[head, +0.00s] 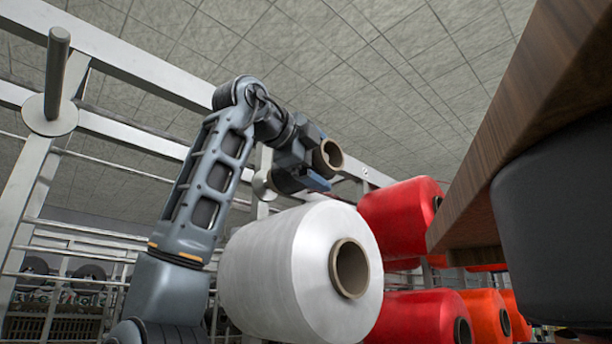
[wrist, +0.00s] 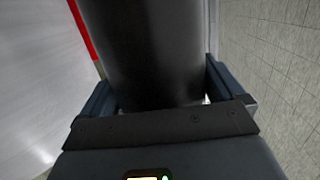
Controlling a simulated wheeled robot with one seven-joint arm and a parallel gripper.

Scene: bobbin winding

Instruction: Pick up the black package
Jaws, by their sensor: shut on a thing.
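My gripper (head: 316,163) is raised above the white spool in the head view. It is shut on a narrow dark cylinder, which looks like the black package (wrist: 150,48). In the wrist view the cylinder fills the gap between the two fingers and runs up out of the picture. In the head view a brown, open tube end (head: 336,153) shows at the jaws, and most of the held thing is hidden by the gripper. I cannot tell from these views whether it touches anything else.
A large white spool (head: 268,262) is below my gripper. Red spools (head: 395,222) stand behind it, with orange ones (head: 487,312) at lower right. A metal rack (head: 130,55) with a peg (head: 57,75) is at left. A wooden board (head: 530,110) juts in at right above a dark rounded shape.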

